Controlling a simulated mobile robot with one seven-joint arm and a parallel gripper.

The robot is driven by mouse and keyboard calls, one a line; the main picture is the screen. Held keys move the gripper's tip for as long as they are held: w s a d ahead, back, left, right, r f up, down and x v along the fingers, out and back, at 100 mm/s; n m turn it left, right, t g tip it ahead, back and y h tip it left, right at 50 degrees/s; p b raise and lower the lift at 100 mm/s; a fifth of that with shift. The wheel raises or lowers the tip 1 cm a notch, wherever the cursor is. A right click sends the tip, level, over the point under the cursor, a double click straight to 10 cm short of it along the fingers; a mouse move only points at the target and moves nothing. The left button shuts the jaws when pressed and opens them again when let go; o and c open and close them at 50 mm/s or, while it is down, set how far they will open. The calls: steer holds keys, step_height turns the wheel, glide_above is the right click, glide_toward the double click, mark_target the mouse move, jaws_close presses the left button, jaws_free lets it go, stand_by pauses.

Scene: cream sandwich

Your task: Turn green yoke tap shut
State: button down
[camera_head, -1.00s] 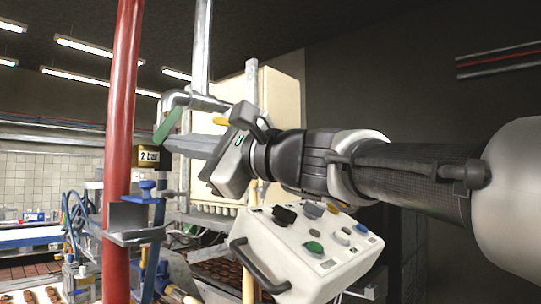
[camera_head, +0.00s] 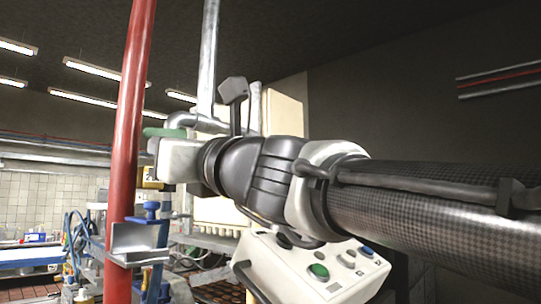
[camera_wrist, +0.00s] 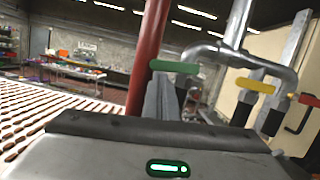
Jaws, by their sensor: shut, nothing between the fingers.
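The green tap handle (camera_head: 163,132) lies roughly level on the metal pipework, just right of the red pipe in the head view. In the wrist view the green handle (camera_wrist: 175,67) lies crosswise just beyond the fingertips of my gripper (camera_wrist: 165,88), with its dark valve stem below. My gripper is shut and empty, pointing toward the handle. I cannot tell whether the fingers touch the handle or stem. In the head view my gripper's body hides most of the fingers and the valve below the handle.
A yellow handle (camera_wrist: 255,85) and a red handle (camera_wrist: 306,99) sit on the pipework to the right. The red upright pipe (camera_head: 130,120) stands close on the left. A white control box (camera_head: 305,268) with coloured buttons is below my arm. A perforated surface (camera_wrist: 60,115) spreads at the wrist view's left.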

steer(key=shift+s+a+r, duration=0.1)
steer(key=shift+s+r, duration=0.1)
steer(key=shift+r, duration=0.1)
stand_by(0.4)
